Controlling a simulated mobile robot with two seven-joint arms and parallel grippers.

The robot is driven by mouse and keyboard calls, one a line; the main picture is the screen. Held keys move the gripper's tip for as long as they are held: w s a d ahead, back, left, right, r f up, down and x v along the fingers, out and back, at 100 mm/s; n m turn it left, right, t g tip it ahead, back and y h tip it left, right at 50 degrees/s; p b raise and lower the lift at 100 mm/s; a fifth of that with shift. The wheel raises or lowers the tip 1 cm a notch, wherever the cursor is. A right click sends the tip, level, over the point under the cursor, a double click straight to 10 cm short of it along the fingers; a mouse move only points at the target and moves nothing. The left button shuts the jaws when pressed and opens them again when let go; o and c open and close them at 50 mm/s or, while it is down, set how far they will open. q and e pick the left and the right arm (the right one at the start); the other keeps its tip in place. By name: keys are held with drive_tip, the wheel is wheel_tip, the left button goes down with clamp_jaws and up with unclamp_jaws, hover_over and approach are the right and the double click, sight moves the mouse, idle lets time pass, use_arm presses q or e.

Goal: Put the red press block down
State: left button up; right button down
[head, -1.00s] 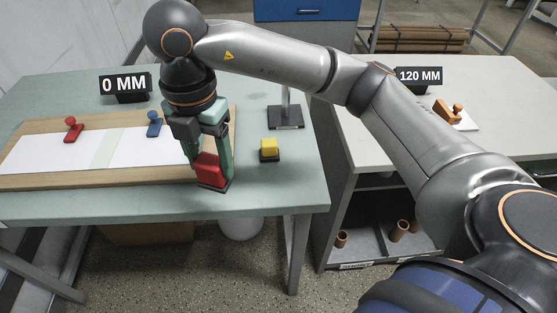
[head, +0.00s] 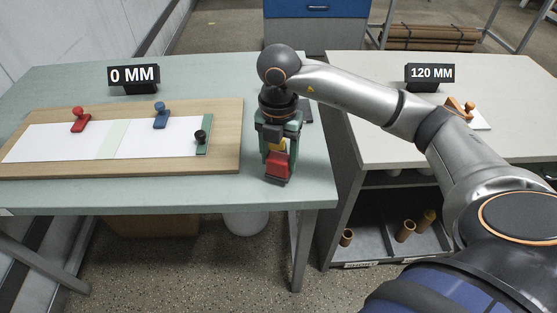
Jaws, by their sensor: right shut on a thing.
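The red press block (head: 278,164), with a dark underside, is held between the fingers of my right gripper (head: 279,152). The gripper points down over the right part of the green table (head: 225,192), to the right of the wooden board. I cannot tell whether the block's underside touches the table. My left gripper is not in view.
The wooden board (head: 229,147) bears white paper with a red stamp (head: 79,121), a blue stamp (head: 161,118) and a dark-knobbed green piece (head: 202,142). A "0 MM" sign (head: 133,76) stands behind. Right, a pale table (head: 385,150) carries a "120 MM" sign (head: 430,74) and an orange-brown tool (head: 459,107).

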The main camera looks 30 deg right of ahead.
drive_tip(key=shift+f, duration=0.75)
drive_tip(key=shift+f, duration=0.1)
drive_tip(key=shift+c, duration=0.6)
unclamp_jaws()
